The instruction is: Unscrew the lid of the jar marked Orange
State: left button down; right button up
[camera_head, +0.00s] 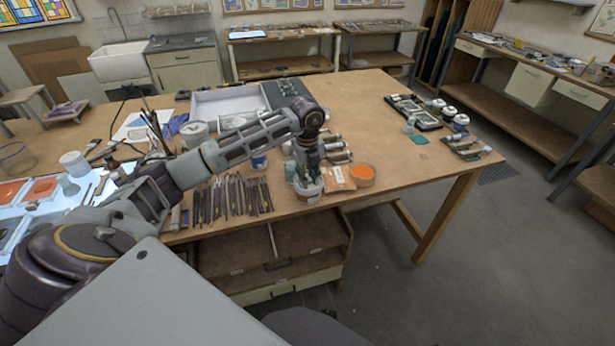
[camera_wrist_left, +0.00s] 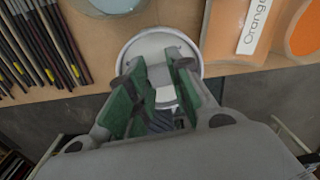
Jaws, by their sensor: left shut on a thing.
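The jar marked Orange (camera_head: 307,198) stands upright at the front edge of the wooden table. A card reading "Orange" (camera_wrist_left: 255,24) lies beside it, and the card also shows in the head view (camera_head: 336,178). My left gripper (camera_head: 307,179) points down over the jar and is shut on its white round lid (camera_wrist_left: 150,44). The green finger pads (camera_wrist_left: 158,84) are on the lid in the left wrist view. The gripper hides part of the jar's top, and I cannot tell how far the lid is turned. My right gripper is not in view.
An orange dish (camera_head: 362,173) stands close right of the jar. Several dark brushes or tools (camera_head: 232,196) lie in a row to the left. A white tray (camera_head: 228,103) is farther back. The table's right half (camera_head: 375,110) has clear room.

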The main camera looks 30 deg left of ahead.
pick_arm(q)
jog(key=shift+s+d+f, duration=0.1)
jog(key=shift+s+f, duration=0.05)
jog(key=shift+f, duration=0.25)
jog(key=shift+s+d+f, duration=0.1)
jog(key=shift+s+f, duration=0.05)
jog(key=shift+f, duration=0.25)
jog(key=shift+n+p, duration=0.75)
jog(key=shift+n, duration=2.25)
jog(key=shift+w+a+r+p, duration=0.1)
jog(key=shift+w+r+p, duration=0.05)
jog(key=shift+r+p, duration=0.3)
jog(key=shift+w+a+r+p, duration=0.1)
jog(key=shift+w+r+p, duration=0.05)
jog(key=shift+r+p, duration=0.25)
jog(key=shift+r, duration=0.45)
jog(key=shift+r+p, duration=0.55)
jog(key=shift+r, duration=0.85)
